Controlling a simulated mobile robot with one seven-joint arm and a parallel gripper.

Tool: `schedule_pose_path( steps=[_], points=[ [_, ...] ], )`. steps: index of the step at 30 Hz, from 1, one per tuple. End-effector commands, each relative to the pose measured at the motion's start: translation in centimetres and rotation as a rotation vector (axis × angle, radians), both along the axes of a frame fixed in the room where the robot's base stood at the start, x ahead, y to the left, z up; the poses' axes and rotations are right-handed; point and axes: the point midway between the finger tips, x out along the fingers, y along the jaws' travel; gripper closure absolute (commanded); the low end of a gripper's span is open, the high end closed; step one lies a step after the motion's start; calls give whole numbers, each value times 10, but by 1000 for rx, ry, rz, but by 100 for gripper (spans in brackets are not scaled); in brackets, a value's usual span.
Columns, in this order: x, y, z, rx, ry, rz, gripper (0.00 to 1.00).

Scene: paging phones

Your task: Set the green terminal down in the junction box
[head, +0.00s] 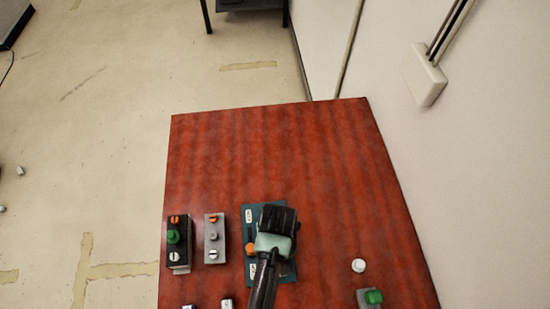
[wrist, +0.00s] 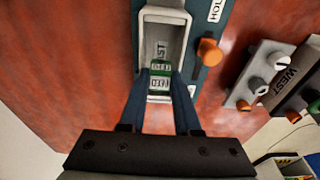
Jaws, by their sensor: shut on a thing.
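In the wrist view, my gripper (wrist: 160,76) is shut on a small green terminal (wrist: 161,66) with white printed labels. The terminal shows between the fingertips, within the outline of an open grey junction box (wrist: 166,15) marked "EAST" inside. I cannot tell whether the terminal touches the box floor. The box is on a blue-green plate (wrist: 208,60) with an orange knob (wrist: 209,51) and a "HOLD" label. In the head view, the plate (head: 249,215) shows at the table's middle, and my arm hides the box, the terminal and the fingertips.
On the red-brown table (head: 270,150), a dark box (head: 177,257) and a grey box (head: 214,230) with knobs stand left of the plate. A white knob (head: 358,265) and a green-knobbed box (head: 370,299) are at the front right. The table's far half is clear. A wall (head: 480,150) rises on the right.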

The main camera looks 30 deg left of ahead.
Motion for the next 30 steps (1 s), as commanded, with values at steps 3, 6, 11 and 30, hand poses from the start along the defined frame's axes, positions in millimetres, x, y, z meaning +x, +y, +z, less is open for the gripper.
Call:
schedule_pose_path(
  steps=[3, 6, 11, 30],
  points=[
    [0, 0, 0, 1, -1, 0, 100],
    [0, 0, 0, 1, -1, 0, 100],
    [0, 0, -1, 1, -1, 0, 100],
    [1, 0, -20, 1, -1, 0, 100]
  ],
)
